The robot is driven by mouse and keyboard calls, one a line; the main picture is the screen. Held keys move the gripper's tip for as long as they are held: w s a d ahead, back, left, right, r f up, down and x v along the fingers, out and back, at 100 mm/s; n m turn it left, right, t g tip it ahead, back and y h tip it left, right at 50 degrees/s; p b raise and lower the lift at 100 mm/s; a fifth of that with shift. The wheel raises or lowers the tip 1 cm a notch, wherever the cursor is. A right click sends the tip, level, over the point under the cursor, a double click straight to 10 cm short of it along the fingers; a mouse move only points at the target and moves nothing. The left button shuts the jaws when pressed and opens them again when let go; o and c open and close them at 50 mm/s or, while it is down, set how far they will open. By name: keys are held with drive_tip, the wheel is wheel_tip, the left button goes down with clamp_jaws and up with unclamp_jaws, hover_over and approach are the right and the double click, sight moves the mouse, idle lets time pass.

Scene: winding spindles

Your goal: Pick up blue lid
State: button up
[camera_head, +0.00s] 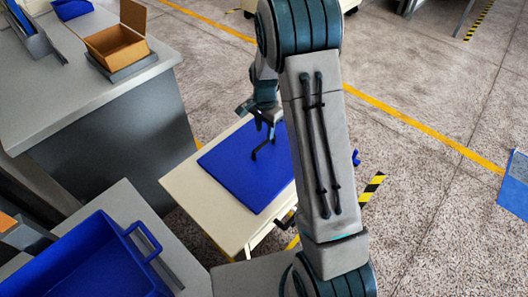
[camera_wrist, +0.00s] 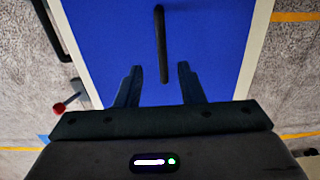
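The blue lid (camera_head: 235,170) is a flat blue panel lying on a cream table (camera_head: 190,195). My arm covers its right part in the head view. A thin dark handle (camera_head: 264,149) stands on the lid. My gripper (camera_head: 268,124) is over the lid, close to the handle. In the wrist view, the lid (camera_wrist: 215,45) fills the middle and the handle (camera_wrist: 162,40) is a dark upright bar. My gripper (camera_wrist: 160,67) is open, with one finger on each side of the handle's lower end in the picture and visible gaps. I cannot tell the exact height between fingers and handle.
A blue tote (camera_head: 85,265) with a side handle stands at lower left. A grey counter (camera_head: 60,100) at upper left bears an open cardboard box (camera_head: 115,45). A red knob (camera_wrist: 59,107) shows beside the table. The speckled floor (camera_head: 430,140) at right is mostly free.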

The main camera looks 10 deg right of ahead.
sight(264, 144)
wheel_tip(264, 144, down, 8)
drive_tip(key=shift+w+f, duration=0.1)
drive_tip(key=shift+w, duration=0.05)
clamp_jaws()
idle(0.3)
